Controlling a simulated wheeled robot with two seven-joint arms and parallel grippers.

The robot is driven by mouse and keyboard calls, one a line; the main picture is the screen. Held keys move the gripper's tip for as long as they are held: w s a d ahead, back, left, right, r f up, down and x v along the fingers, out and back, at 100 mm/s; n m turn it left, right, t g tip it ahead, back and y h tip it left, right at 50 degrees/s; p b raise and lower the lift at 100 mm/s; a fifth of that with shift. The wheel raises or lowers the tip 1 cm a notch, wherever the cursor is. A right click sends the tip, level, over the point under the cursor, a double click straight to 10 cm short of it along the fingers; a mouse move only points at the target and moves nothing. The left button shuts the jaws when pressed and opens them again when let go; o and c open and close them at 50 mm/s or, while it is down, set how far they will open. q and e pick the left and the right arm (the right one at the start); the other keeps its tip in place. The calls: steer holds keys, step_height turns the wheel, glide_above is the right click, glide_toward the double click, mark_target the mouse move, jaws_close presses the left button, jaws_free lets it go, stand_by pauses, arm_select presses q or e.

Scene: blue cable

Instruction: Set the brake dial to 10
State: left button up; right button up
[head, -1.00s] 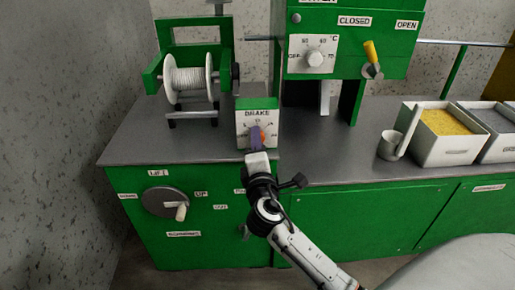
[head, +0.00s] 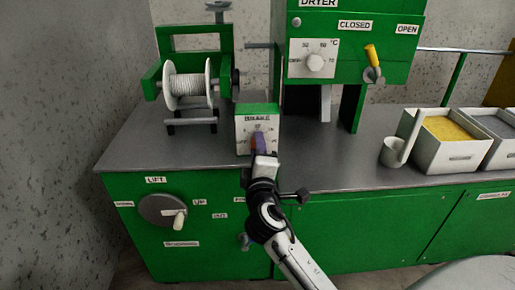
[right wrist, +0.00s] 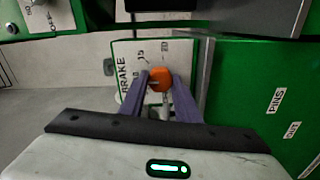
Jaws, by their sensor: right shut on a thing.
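The brake dial is a white face (head: 243,134) marked BRAKE on a green box (head: 257,108) at the bench's front edge. Its orange knob (right wrist: 160,80) shows in the right wrist view between the two purple-grey fingers. My right gripper (head: 259,143) is at the lower part of the dial face, shut on the knob; it also shows in the right wrist view (right wrist: 159,82). The fingers hide part of the scale, and I cannot tell the exact setting. My left gripper is not in view.
A white cable spool (head: 188,84) stands on the bench at back left. The green dryer (head: 345,60) with its own dial and yellow-handled lever is to the right. A white scoop (head: 394,152) and bin (head: 438,158) stand further right. A crank wheel (head: 160,210) is on the bench front.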

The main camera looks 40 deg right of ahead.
steer(key=o, duration=1)
steer(key=shift+o, duration=0.2)
steer(key=v, duration=0.7)
steer(key=shift+s+a, duration=0.15)
steer(key=shift+s, duration=0.05)
